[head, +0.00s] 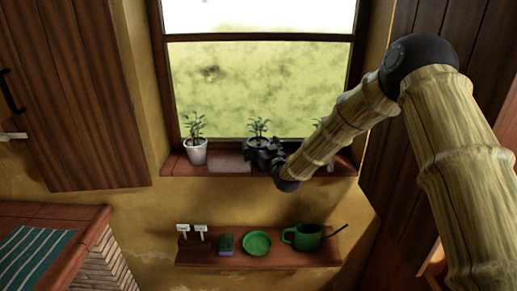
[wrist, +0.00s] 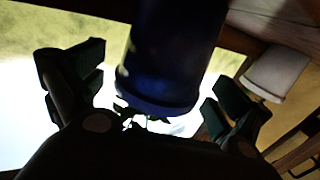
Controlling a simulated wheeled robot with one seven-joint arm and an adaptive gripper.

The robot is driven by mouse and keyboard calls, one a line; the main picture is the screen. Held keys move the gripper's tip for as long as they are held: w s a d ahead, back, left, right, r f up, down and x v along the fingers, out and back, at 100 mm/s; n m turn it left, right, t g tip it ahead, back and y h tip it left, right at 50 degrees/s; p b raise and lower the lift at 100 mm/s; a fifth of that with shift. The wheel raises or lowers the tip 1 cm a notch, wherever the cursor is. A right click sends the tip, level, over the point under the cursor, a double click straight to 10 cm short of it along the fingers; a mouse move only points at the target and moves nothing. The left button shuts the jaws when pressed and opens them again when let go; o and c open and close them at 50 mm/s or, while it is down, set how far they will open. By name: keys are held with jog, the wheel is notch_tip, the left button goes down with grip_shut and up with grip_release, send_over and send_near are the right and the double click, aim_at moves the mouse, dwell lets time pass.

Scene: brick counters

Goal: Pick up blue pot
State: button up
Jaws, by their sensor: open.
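The blue pot (wrist: 172,55) fills the upper middle of the wrist view, where it appears upside down with green leaves below its rim. My gripper (wrist: 155,85) is open, with one dark finger on each side of the pot. I cannot tell whether either finger touches it. In the head view my gripper (head: 262,155) is at the middle of the window sill. It hides most or all of the blue pot there, and a green plant (head: 258,127) shows just above it.
A white pot with a plant (head: 195,152) stands left on the sill (head: 175,167). Another plant at right is partly hidden by my arm. A lower shelf (head: 210,260) holds white markers, a sponge (head: 226,244), a green dish (head: 257,243) and a green watering can (head: 305,238).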

jog(key=shift+w+a, duration=0.2)
jog(key=shift+w, duration=0.4)
jog(key=c, duration=1.5)
jog(key=shift+r, duration=0.1)
jog(key=shift+r, duration=0.1)
